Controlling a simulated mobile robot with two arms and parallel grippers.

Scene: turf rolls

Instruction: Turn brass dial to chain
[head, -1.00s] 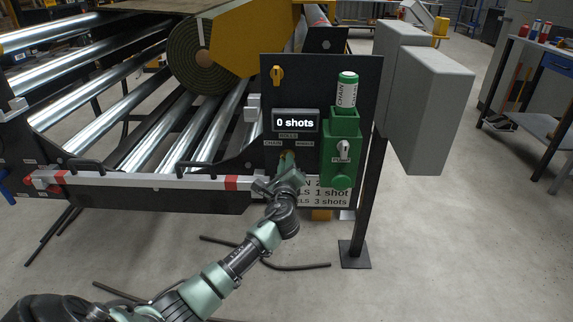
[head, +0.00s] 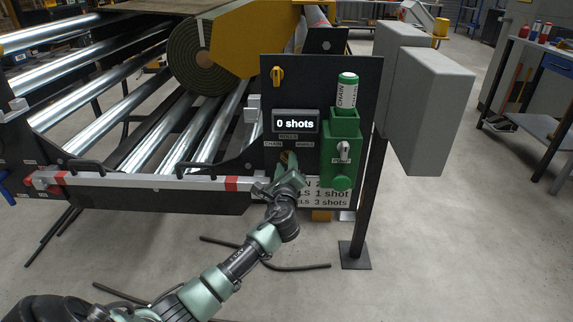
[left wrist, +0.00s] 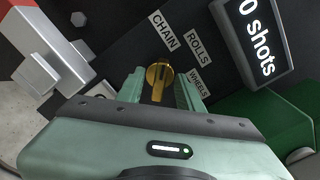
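The brass dial (left wrist: 158,78) sits on the black panel (head: 370,95), under the ROLLS label and between the CHAIN label (left wrist: 163,30) and the WHEELS label (left wrist: 201,82). In the left wrist view its bar stands nearly upright, roughly in line with the CHAIN label; I cannot tell which end is the pointer. In the head view the dial (head: 291,157) is partly hidden by a finger. My left gripper (left wrist: 163,92) is open, its fingers apart on either side of the dial, with a dark gap visible at the right finger. My right gripper is out of view.
A display (head: 296,122) above the dial reads "0 shots". A green holder (head: 341,160) with a green-and-white CHAIN cylinder (head: 347,90) is right of it. A white and red bar (head: 150,181) runs left of my gripper.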

